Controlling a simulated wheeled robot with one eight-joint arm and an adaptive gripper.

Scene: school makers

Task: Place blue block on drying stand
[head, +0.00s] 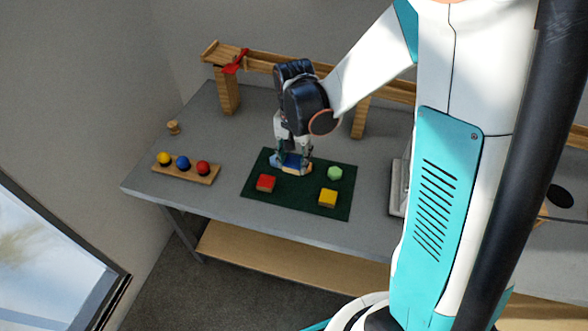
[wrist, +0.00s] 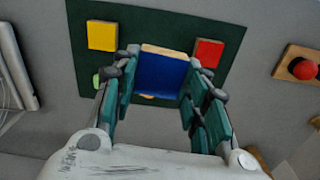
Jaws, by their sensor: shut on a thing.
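My gripper (head: 292,152) is over the green mat (head: 260,166), its fingers pointing down. It is shut on the blue block (wrist: 161,75), which sits between the two fingers in the wrist view. The block has a blue face and pale wood edges. In the head view the fingers partly hide the block (head: 291,160), and I cannot tell whether it touches the mat. I cannot tell for sure which thing is the drying stand; a grey and white stand or tray (head: 397,188), partly hidden by my body, is right of the mat.
The mat also holds a red block (head: 265,183), a yellow block (head: 328,197) and a green hexagonal block (head: 335,173). A wooden rack (head: 213,178) with yellow, blue and red balls stands left. A wooden beam structure (head: 229,95) runs behind.

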